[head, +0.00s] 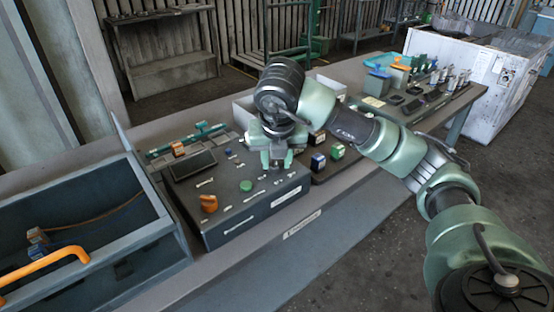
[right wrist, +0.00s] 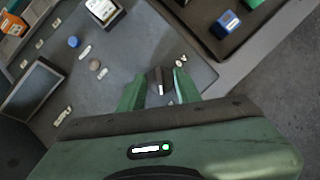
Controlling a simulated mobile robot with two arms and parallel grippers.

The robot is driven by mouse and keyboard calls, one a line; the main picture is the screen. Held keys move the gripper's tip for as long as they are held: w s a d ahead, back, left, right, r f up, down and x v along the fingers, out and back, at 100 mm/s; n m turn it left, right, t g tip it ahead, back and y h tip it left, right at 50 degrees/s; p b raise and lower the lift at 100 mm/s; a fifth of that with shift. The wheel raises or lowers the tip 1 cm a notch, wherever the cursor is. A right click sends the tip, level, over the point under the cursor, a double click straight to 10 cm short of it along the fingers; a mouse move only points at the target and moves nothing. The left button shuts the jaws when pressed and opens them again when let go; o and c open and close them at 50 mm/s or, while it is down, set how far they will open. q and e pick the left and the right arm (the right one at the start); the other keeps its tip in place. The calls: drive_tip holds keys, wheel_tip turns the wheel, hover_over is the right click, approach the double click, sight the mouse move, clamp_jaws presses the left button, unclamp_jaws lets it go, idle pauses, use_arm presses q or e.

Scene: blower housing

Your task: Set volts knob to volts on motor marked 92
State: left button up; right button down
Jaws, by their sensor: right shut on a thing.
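The control panel (head: 228,226) is a dark grey box on the bench, with small white labels. My right gripper (head: 277,164) is down over its right part. In the right wrist view my right gripper (right wrist: 159,90) is shut on a dark round knob (right wrist: 158,75) with a white pointer mark. A block with a white top (right wrist: 103,10) sits in a dark holder on the panel. I can make out no 92 on any motor. My left gripper is out of view.
The panel carries an orange knob (head: 209,203), a green button (head: 246,186) and a dark screen (head: 193,164). To its right, a dark tray (head: 327,174) holds small blue and green blocks. An open grey bin (head: 150,262) with an orange handle (head: 45,265) stands at left.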

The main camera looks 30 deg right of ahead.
drive_tip(key=shift+w+r+m+h+p, duration=0.1)
drive_tip(key=shift+r+m+h+p, duration=0.15)
drive_tip(key=shift+m, duration=0.25)
drive_tip(key=shift+m+h+p, duration=0.15)
drive_tip(key=shift+m+p, duration=0.15)
drive_tip(key=shift+m, duration=0.2)
drive_tip(key=m+g+p, duration=0.1)
drive_tip(key=m+p, duration=0.2)
drive_tip(key=m+g+h+p, duration=0.1)
drive_tip(key=m+p, duration=0.2)
drive_tip(key=shift+w+a+g, duration=0.1)
drive_tip(key=shift+a+g, duration=0.05)
drive_tip(key=shift+g, duration=0.15)
drive_tip(key=shift+w+f+m+g+h+p, duration=0.15)
drive_tip(key=shift+m+g+h+p, duration=0.25)
drive_tip(key=shift+m+p, duration=1.2)
drive_tip(key=c, duration=1)
unclamp_jaws()
drive_tip(key=shift+f, duration=0.1)
drive_tip(key=p+v, duration=0.1)
drive_tip(key=v, duration=0.6)
drive_tip(key=shift+a+r, duration=0.1)
drive_tip(key=shift+r, duration=0.3)
